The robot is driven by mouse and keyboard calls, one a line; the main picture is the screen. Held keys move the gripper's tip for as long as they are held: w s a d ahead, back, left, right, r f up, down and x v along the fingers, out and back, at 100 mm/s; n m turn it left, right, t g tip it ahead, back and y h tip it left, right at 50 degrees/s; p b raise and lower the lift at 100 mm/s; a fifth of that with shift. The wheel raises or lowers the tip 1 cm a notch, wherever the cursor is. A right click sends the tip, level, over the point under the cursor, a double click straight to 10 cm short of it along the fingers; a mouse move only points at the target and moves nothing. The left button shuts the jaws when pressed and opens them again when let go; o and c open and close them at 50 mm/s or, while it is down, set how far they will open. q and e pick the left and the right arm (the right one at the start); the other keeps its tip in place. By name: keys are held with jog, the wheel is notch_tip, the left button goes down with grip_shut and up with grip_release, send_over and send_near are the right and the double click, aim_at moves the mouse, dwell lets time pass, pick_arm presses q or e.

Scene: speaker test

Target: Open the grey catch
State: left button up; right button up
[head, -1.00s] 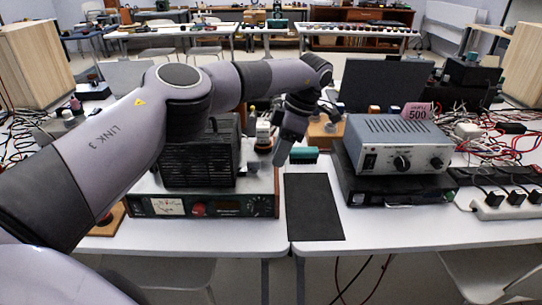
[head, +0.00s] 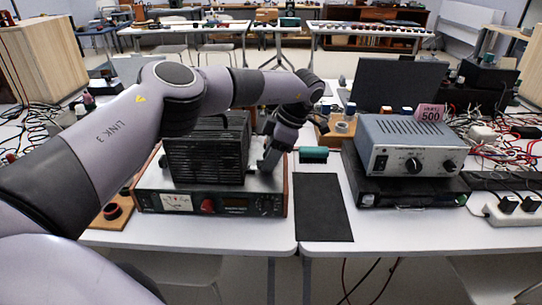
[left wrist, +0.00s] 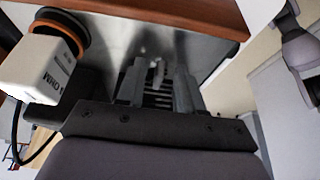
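A small grey catch (left wrist: 157,73) shows in the left wrist view, in the gap between my left gripper's two fingers. Dark slots lie just below it in the picture. My left gripper (left wrist: 156,88) is open around it; I cannot tell whether a finger touches it. In the head view, my left gripper (head: 267,164) is low over the right end of the metal-topped amplifier (head: 225,203), beside the black slotted box (head: 207,152). The catch is not distinguishable there. My right gripper is not in view.
A white block with lettering (left wrist: 42,68) and an orange-and-black ring (left wrist: 70,30) stand close left of the fingers in the wrist view. A black mat (head: 322,207), a green-topped block (head: 313,154) and a blue-grey power unit (head: 408,145) are to the right.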

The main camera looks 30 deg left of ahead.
pick_arm(q)
grip_shut()
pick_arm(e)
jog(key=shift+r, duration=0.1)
pick_arm(q)
jog(key=shift+s+r+m+t+p, duration=0.15)
jog(key=shift+m+t+p, duration=0.15)
jog(key=shift+m+p, duration=0.6)
jog(key=shift+s+d+m+t+p, duration=0.2)
jog(key=shift+m+t+p, duration=0.2)
jog(key=shift+m+p, duration=1.1)
jog(key=shift+p, duration=0.1)
jog(key=m+t+p, duration=0.1)
jog(key=m, duration=0.1)
jog(key=m+t+p, duration=0.1)
jog(key=m, duration=0.1)
jog(key=shift+s, duration=0.4)
jog(key=shift+s+a+m+t+p, duration=0.1)
jog(key=shift+m+t+p, duration=0.2)
jog(key=shift+m, duration=0.6)
jog(key=shift+s+a+m+t+p, duration=0.1)
jog(key=shift+m+t+p, duration=0.2)
jog(key=shift+m, duration=0.6)
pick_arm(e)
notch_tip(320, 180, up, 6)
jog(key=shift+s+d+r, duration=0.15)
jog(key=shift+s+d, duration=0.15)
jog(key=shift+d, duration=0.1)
